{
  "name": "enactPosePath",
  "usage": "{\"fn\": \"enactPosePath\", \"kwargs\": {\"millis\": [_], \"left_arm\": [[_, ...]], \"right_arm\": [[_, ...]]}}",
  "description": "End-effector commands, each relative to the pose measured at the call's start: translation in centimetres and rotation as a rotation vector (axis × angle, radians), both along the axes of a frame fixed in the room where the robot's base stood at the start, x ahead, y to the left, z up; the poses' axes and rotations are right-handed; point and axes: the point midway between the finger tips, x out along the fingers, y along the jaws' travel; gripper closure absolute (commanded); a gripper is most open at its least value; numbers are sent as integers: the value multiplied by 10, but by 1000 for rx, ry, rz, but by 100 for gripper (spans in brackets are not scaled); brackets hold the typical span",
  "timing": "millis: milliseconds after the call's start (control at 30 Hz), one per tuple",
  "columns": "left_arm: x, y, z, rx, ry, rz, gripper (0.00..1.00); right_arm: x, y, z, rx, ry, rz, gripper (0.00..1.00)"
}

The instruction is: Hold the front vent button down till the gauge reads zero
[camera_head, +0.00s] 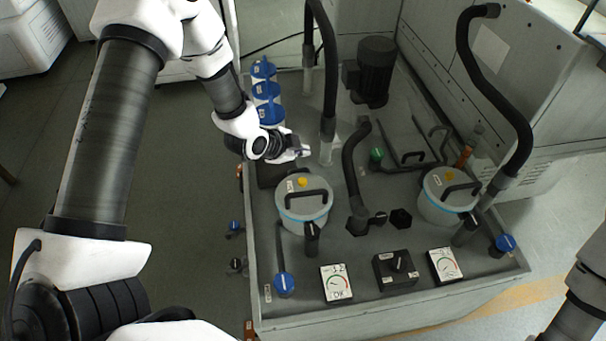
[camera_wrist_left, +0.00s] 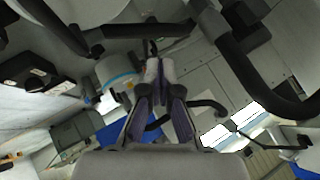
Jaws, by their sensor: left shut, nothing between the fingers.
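Two pale round canisters with black handles stand on the grey bench top in the head view, the left one (camera_head: 303,210) and the right one (camera_head: 440,208). Each lid carries a yellow button, the left button (camera_head: 302,182) and the right button (camera_head: 449,175). I cannot tell which is the front one. Two white dial gauges, the left gauge (camera_head: 337,283) and the right gauge (camera_head: 445,265), are at the near edge; their needles are too small to read. My left gripper (camera_head: 303,151) is shut and empty, behind the left canister and apart from its button. My right gripper is out of view.
A black box with a knob (camera_head: 395,270) sits between the gauges. Blue-topped valves (camera_head: 285,283) and (camera_head: 505,243) flank them. Thick black hoses (camera_head: 328,70) rise around the canisters. Blue-capped bottles (camera_head: 266,100) stand beside my left wrist. A dark motor (camera_head: 374,72) is at the back.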

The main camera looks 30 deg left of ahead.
Motion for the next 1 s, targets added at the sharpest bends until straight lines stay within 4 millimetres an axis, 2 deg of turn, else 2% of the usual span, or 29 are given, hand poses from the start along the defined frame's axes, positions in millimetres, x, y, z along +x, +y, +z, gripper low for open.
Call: {"fn": "enactPosePath", "kwargs": {"millis": [267, 633, 800, 1000], "left_arm": [[0, 0, -12, -1, 2, 1, 100], [0, 0, -66, -1, 2, 1, 100], [0, 0, -84, -1, 1, 3, 100], [0, 0, -89, -1, 1, 3, 100]], "right_arm": [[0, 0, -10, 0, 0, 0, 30], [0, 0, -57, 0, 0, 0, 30], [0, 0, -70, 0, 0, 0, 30], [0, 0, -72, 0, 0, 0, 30]]}}
